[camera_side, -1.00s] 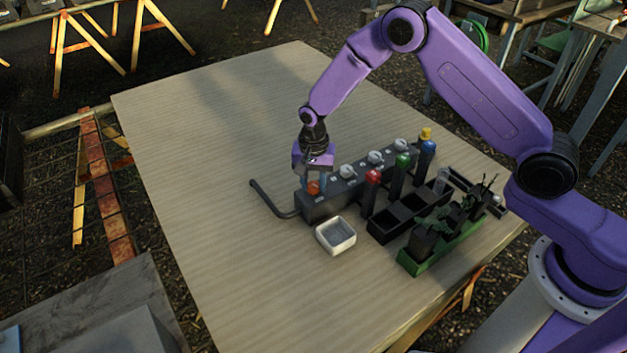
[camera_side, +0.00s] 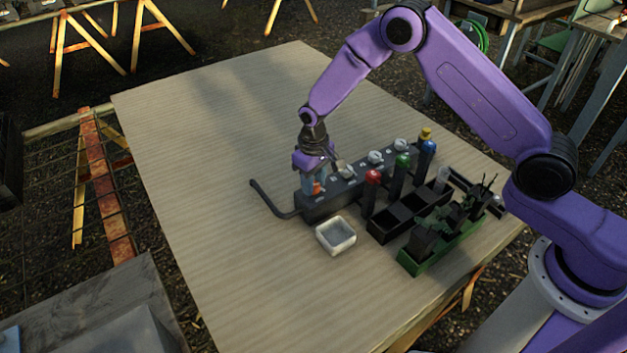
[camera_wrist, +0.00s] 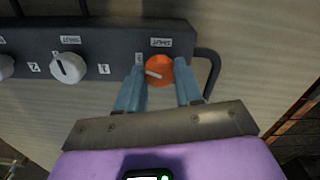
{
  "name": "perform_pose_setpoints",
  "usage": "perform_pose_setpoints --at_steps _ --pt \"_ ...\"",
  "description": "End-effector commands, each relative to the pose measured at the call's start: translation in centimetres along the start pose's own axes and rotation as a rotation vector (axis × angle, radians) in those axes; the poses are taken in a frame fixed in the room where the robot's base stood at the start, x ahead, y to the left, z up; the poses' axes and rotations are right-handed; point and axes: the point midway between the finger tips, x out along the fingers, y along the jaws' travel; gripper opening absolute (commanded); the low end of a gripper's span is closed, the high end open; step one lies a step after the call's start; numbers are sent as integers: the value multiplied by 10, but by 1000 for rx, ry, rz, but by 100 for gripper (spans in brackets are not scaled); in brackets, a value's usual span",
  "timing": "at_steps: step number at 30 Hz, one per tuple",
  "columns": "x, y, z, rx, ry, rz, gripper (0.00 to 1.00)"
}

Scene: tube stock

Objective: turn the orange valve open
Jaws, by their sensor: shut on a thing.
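The orange valve (camera_wrist: 159,71) is a round knob with a pale pointer line, at the end of a dark manifold block (camera_wrist: 100,45). In the side view the orange valve (camera_side: 317,188) shows at the block's left end, partly hidden by my gripper. My gripper (camera_wrist: 161,75) has its blue fingers on either side of the orange valve and is shut on it. In the side view my gripper (camera_side: 315,185) points down over the block. In the wrist view the pointer line runs near sideways, slightly slanted.
White knobs (camera_side: 376,158) line the block to the right. A bent dark pipe (camera_side: 268,199) leaves its left end. The table's left side is clear.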

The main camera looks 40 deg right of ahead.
Motion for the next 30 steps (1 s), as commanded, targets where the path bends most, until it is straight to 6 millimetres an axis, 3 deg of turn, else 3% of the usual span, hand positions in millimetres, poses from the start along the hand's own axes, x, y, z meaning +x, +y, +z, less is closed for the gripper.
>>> perform_pose_setpoints --at_steps 12,30 --pt "-1 0 0 -284 -1 0 5" --pt "-1 0 0 -374 -1 0 5"
